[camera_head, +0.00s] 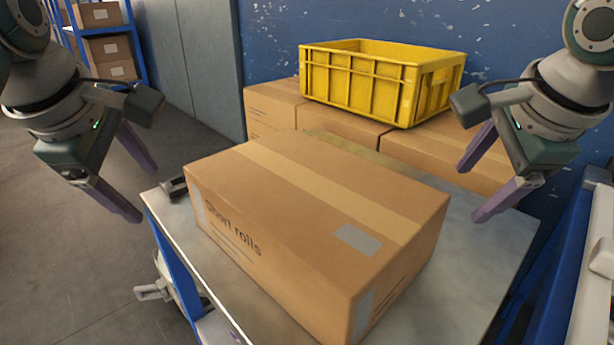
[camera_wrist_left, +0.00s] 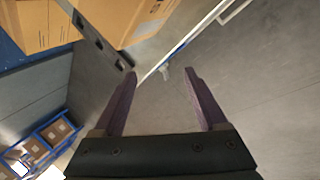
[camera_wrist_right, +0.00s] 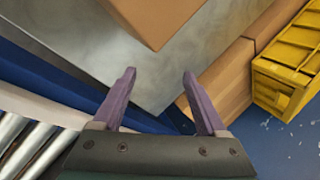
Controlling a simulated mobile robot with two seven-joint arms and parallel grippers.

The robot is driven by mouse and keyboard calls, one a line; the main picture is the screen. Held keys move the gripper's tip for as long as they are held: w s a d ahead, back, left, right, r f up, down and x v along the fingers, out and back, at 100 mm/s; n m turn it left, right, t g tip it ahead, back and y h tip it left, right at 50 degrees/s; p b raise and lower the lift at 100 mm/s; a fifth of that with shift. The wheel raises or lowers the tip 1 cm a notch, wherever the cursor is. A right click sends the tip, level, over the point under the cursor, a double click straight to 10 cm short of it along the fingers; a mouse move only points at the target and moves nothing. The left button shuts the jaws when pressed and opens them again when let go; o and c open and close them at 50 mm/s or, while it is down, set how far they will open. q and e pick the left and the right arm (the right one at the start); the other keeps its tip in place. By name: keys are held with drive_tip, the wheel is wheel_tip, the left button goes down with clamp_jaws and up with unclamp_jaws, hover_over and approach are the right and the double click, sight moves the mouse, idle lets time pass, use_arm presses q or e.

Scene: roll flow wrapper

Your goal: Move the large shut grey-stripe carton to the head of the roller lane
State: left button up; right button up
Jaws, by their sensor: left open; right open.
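A large shut brown carton (camera_head: 300,200) stands on a grey metal table (camera_head: 470,260). It has a lighter tape band across its top, a grey patch near the front right edge and "Short rolls" printed on its front side. My left gripper (camera_head: 146,192) is open and empty, in the air off the carton's left end. My right gripper (camera_head: 470,195) is open and empty, in the air off its right end. Neither touches the carton. In the right wrist view, metal rollers (camera_wrist_right: 25,145) of a lane show at the lower left.
Behind the table, a yellow crate (camera_head: 375,85) stands on several brown cartons (camera_head: 345,125) against a blue wall. A blue frame (camera_head: 570,260) rises at the right. A dark bracket (camera_head: 175,187) sits at the table's left edge. Floor at left is open.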

use_arm(q)
drive_tip(key=x, duration=0.8)
drive_tip(key=shift+w+f, duration=0.1)
use_arm(e)
drive_tip(key=x, duration=0.8)
drive_tip(key=shift+w+f, duration=0.1)
use_arm(q)
drive_tip(key=shift+d, duration=0.25)
use_arm(e)
drive_tip(key=shift+a, duration=0.3)
use_arm(q)
drive_tip(key=shift+d, duration=0.55)
use_arm(e)
drive_tip(key=shift+a, duration=0.45)
